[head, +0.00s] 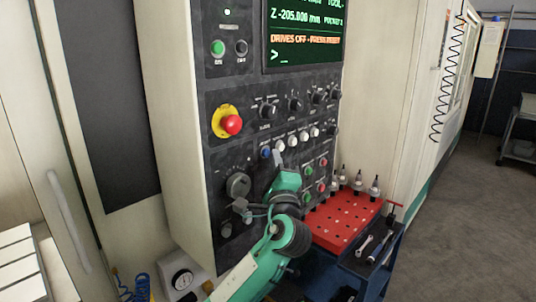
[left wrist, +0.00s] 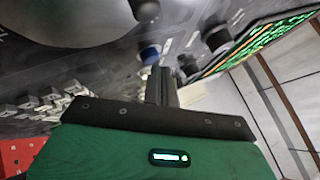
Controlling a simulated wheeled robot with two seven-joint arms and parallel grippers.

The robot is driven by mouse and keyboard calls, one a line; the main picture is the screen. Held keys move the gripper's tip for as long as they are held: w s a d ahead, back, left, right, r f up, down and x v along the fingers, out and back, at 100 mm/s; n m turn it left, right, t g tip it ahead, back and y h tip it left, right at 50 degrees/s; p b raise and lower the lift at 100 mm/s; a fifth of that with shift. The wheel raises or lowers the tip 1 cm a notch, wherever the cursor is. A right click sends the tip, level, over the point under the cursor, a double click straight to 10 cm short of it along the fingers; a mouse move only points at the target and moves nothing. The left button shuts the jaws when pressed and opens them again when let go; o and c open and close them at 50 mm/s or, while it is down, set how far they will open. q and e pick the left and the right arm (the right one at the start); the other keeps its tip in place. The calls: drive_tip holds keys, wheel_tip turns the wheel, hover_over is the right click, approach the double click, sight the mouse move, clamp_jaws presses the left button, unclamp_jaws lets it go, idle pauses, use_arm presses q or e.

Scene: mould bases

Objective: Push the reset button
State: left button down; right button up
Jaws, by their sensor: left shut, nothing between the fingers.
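A blue button (head: 266,153), whose label is too small to read, sits at the left end of a row of white buttons (head: 292,141) on the dark control panel (head: 222,170). I take it for the reset button. My left gripper (head: 278,159) is shut and empty, its fingertips just right of and below the blue button in the head view. In the left wrist view the shut fingers (left wrist: 161,76) point toward the blue button (left wrist: 150,54). I cannot tell whether they touch it. My right gripper is not in view.
A red emergency stop (head: 232,125) and several black knobs (head: 268,111) sit above the row. Green and red buttons (head: 309,171) lie to its lower right. The screen (head: 305,38) shows an orange "DRIVES OFF" line. A red tool tray (head: 345,218) stands at lower right.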

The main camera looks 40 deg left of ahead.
use_arm(q)
drive_tip(key=shift+a, duration=0.4)
idle(0.3)
drive_tip(key=shift+d, duration=0.8)
drive_tip(key=shift+d, duration=0.1)
drive_tip(key=shift+s+d, duration=0.15)
drive_tip(key=shift+d, duration=1.05)
drive_tip(key=shift+s+d, duration=0.1)
drive_tip(key=shift+d, duration=1.1)
